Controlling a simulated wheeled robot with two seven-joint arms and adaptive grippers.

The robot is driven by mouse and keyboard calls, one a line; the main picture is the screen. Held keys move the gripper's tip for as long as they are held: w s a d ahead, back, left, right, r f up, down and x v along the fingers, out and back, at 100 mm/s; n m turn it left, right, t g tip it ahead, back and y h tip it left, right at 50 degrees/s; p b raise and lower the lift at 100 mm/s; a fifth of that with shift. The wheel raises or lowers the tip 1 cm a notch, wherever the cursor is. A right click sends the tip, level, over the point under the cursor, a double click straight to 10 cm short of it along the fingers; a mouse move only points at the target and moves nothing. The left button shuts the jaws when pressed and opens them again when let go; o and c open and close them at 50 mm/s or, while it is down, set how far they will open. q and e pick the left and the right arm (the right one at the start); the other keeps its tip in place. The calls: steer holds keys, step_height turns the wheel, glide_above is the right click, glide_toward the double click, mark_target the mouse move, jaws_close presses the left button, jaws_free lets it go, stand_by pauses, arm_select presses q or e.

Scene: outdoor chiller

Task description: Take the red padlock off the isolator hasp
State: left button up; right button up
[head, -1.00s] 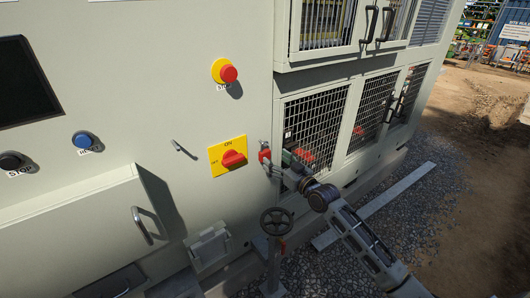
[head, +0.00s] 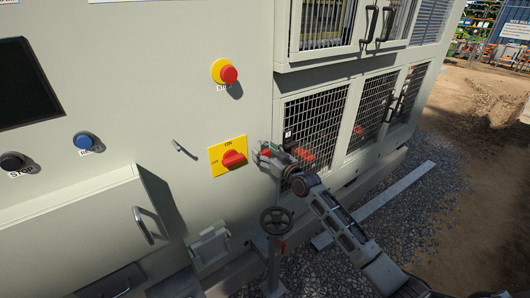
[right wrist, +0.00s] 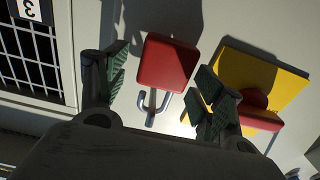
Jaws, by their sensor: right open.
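The red padlock (right wrist: 166,62) is between the two open fingers of my right gripper (right wrist: 158,72) in the right wrist view, with a visible gap on each side. Its grey shackle (right wrist: 153,104) shows below the red body in that view. In the head view my right gripper (head: 268,153) is at the panel face, just right of the isolator, and mostly covers the padlock. The isolator (head: 228,156) is a yellow plate with a red rotary handle (head: 234,159). It also shows right of the fingers in the wrist view (right wrist: 280,80). I cannot make out the hasp. My left gripper is not in view.
A red emergency stop (head: 228,74) on a yellow base is above the isolator. A handwheel valve (head: 276,220) stands below my right gripper. A mesh door (head: 315,120) is to the right. A metal handle (head: 184,149) sticks out left of the isolator.

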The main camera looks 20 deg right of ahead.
steer(key=shift+w+a, duration=0.1)
steer(key=shift+w, duration=0.1)
jaws_close()
stand_by(0.7)
